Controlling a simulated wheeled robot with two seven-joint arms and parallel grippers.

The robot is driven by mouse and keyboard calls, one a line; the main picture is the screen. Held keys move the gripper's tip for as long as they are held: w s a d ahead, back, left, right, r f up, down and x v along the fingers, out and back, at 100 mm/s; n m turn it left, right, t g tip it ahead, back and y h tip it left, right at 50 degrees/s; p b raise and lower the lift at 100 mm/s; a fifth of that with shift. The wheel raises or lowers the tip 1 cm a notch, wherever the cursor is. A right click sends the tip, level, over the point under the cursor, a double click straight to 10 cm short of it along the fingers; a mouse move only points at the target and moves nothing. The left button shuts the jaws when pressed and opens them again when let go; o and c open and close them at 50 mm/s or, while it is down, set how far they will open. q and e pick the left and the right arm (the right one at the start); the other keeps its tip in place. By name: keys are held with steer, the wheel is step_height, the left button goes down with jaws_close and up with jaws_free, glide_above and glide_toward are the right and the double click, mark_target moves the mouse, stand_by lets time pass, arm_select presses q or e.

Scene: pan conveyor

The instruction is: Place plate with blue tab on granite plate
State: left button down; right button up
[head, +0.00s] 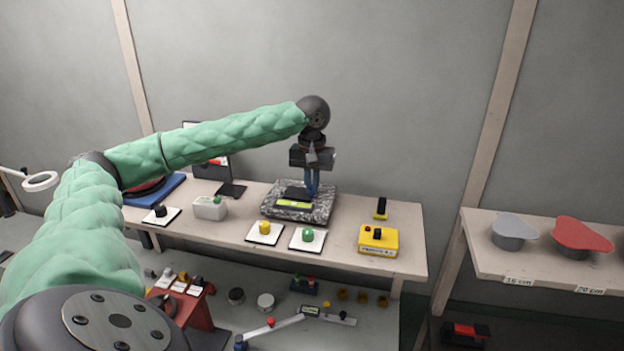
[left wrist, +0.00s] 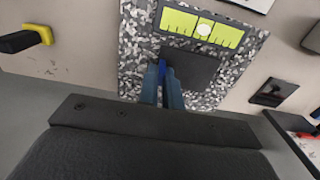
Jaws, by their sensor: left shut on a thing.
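The granite plate (head: 325,207) is a speckled grey slab at the back middle of the bench; it also shows in the left wrist view (left wrist: 240,52). A dark flat plate (left wrist: 190,68) with a blue tab (left wrist: 162,68) lies over the granite's surface. My left gripper (head: 311,190) points down at the granite, and its blue fingers (left wrist: 163,72) are shut on the blue tab. The dark plate (head: 297,193) looks level and within the granite's outline; I cannot tell whether it touches. A yellow-green marked piece (head: 293,204) lies beside it. My right gripper is not in view.
White tiles with a yellow knob (head: 264,227) and a green knob (head: 307,233) stand in front of the granite. A white box (head: 210,207) is to its left, a yellow box (head: 378,241) to its right. A separate shelf at right holds grey and red pans (head: 580,234).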

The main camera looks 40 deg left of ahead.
arm_select(q)
steer(key=shift+f, duration=0.2)
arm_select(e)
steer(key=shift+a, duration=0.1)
arm_select(q)
steer(key=c, duration=1.6)
jaws_free()
